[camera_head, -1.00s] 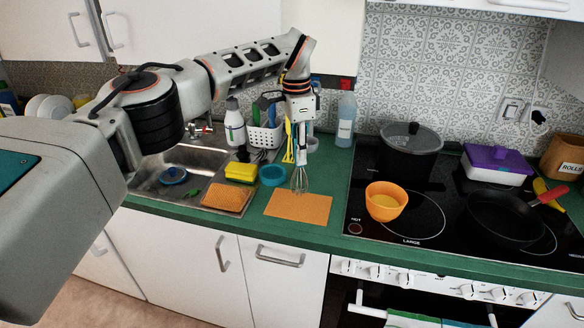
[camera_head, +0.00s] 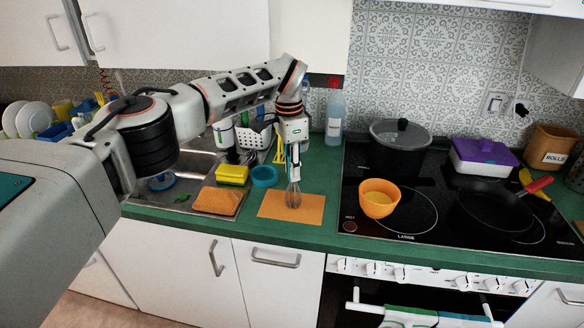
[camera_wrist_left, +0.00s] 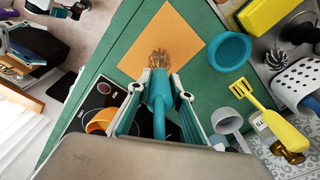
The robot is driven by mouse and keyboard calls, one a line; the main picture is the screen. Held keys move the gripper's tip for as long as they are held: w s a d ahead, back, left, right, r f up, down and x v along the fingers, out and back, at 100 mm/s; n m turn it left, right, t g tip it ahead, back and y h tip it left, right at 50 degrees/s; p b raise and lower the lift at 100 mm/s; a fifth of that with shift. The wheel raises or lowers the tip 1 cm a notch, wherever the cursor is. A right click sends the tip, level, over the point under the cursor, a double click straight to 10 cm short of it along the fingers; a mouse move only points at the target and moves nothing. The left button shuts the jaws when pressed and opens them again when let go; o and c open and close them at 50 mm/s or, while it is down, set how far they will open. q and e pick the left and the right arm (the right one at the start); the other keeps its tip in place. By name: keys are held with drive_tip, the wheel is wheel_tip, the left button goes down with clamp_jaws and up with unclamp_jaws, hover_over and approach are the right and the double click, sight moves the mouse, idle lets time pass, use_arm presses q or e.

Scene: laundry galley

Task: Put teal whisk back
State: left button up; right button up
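The teal whisk hangs upright, wire head down, at the orange mat (camera_head: 312,211) on the green counter. Its wire head (camera_head: 293,196) shows against the mat in the head view; whether it touches is hard to tell. My left gripper (camera_head: 294,166) is above it, pointing down. In the left wrist view the whisk's teal handle (camera_wrist_left: 158,100) lies between the two fingers of my left gripper (camera_wrist_left: 162,80), which are shut on it. A small gripper-like part (camera_wrist_left: 64,11), perhaps my right gripper, shows at the top left of the wrist view; its fingers are too small to read.
A teal bowl (camera_head: 264,176), a yellow sponge (camera_head: 232,174) and an orange cloth (camera_head: 218,201) lie left of the mat. A white utensil caddy (camera_head: 254,137) and a clear bottle (camera_head: 335,118) stand behind. The hob with an orange bowl (camera_head: 379,198) is to the right.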

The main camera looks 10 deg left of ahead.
use_arm(q)
drive_tip(key=o, duration=0.4)
drive_tip(key=shift+a, duration=0.1)
